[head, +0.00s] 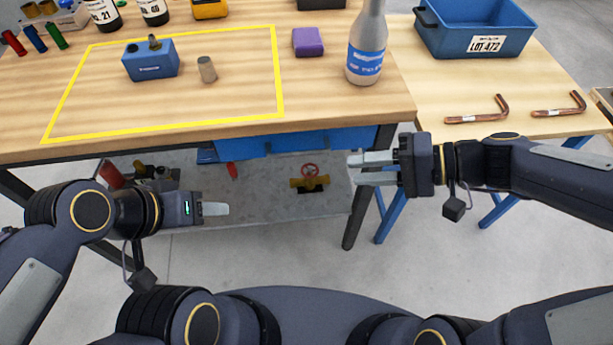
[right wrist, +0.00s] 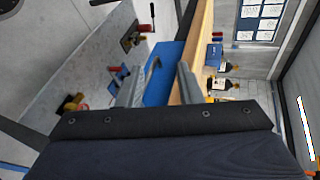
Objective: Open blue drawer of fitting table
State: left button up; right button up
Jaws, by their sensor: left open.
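The blue drawer (head: 300,143) sits under the front edge of the wooden fitting table (head: 330,110); its front looks shut, and the tabletop hides its upper part. In the right wrist view the blue drawer front (right wrist: 165,75) shows between my fingers, with a dark handle (right wrist: 152,66) on it. My right gripper (head: 358,168) is open and empty, just right of and below the drawer's right end, pointing left. Its fingers also show in the right wrist view (right wrist: 160,88), apart from the handle. My left gripper (head: 222,209) is open and empty, low in front of the table.
A lower shelf (head: 265,195) holds a valve with a red wheel (head: 309,171) and other tools. On the table stand a bottle (head: 367,45), a purple block (head: 307,42) and a blue fixture (head: 150,60). A side table at right carries copper tubes (head: 480,113) and a blue crate (head: 475,30).

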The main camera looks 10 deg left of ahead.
aim_at(307, 154)
jog(key=w+a+f+m+t+y+b, duration=0.2)
jog(key=w+a+f+y+b, duration=0.15)
jog(key=w+f, duration=0.4)
jog(key=shift+h, duration=0.25)
jog(key=a, duration=0.2)
jog(key=a+f+b, duration=0.1)
jog(key=a, duration=0.2)
jog(key=w+a, duration=0.1)
jog(key=a, duration=0.1)
jog(key=shift+a+f+b, duration=0.15)
jog(key=shift+a+b, duration=0.15)
jog(key=shift+a, duration=0.05)
pick_arm(q)
notch_tip(307, 154, down, 8)
jog(key=shift+r, duration=0.25)
pick_arm(e)
grip_shut()
